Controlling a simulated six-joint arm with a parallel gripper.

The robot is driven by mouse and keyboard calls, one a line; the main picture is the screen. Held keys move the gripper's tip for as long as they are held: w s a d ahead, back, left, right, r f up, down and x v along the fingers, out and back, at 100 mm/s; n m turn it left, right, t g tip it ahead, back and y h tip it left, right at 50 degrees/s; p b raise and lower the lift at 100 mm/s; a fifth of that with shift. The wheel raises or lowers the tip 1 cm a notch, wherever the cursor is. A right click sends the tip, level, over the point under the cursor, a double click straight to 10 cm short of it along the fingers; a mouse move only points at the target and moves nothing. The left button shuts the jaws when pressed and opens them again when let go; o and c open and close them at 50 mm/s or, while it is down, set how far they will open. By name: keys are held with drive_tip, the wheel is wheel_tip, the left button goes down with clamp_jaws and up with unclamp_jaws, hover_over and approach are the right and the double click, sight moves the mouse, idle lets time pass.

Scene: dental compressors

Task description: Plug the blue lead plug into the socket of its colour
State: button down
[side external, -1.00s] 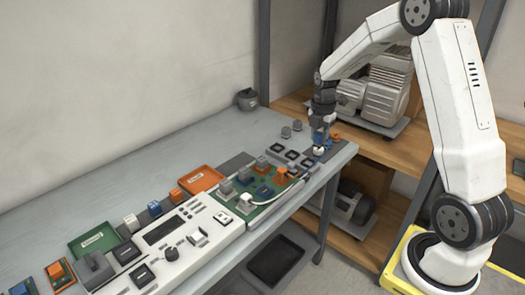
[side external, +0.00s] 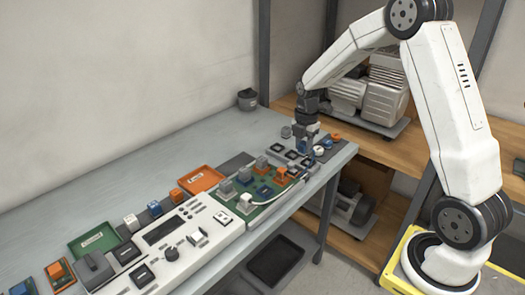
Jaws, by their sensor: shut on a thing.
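My gripper (side external: 305,146) points down over the far right end of the bench, among the dark square sockets. It is shut on a small blue piece (side external: 303,148), which I take to be the blue lead plug; the jaws hide much of it. I cannot tell whether its lower end touches a socket. A white lead (side external: 296,181) runs from the green board towards this end of the bench. A small white and blue part (side external: 319,151) lies just right of the gripper. Socket colours are too small to read.
Grey blocks (side external: 286,132) stand left of the gripper. An orange block (side external: 335,137) stands to its right. The green board (side external: 262,200) carries several grey and orange blocks. An orange tray (side external: 201,179) and a green tray (side external: 93,241) lie further left.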

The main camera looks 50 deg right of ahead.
hover_over(265, 191)
drive_tip(key=shift+f, duration=2.3)
drive_tip(key=shift+f, duration=0.25)
drive_tip(key=shift+f, duration=1.65)
drive_tip(key=shift+f, duration=1.05)
idle(0.5)
unclamp_jaws()
idle(0.3)
drive_tip(key=shift+r, duration=0.15)
